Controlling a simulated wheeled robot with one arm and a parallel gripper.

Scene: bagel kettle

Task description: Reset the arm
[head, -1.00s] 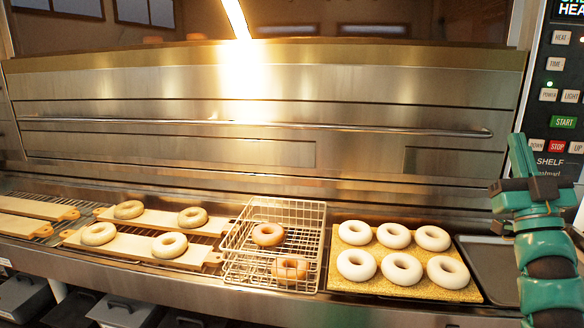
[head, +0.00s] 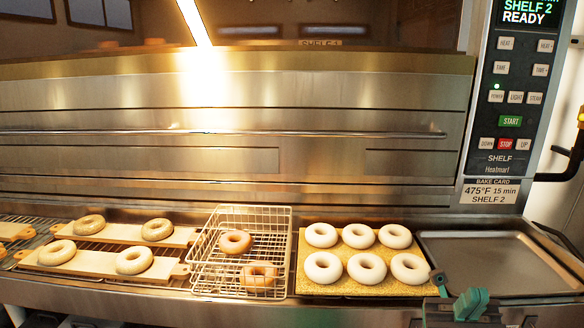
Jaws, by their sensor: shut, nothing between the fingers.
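My gripper (head: 445,291), teal and black, shows only in part at the bottom right of the head view. It is shut and empty. It is in front of the counter, by the corner between the seeded tray and the bare dark tray. The rest of my arm is mostly below the picture edge.
A seeded tray (head: 306,284) holds several pale bagels. A wire basket (head: 205,268) holds two browner bagels. Wooden boards (head: 102,264) with bagels lie at left. A bare dark tray (head: 490,258) is at right. The oven panel (head: 512,95) reads SHELF 2 READY.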

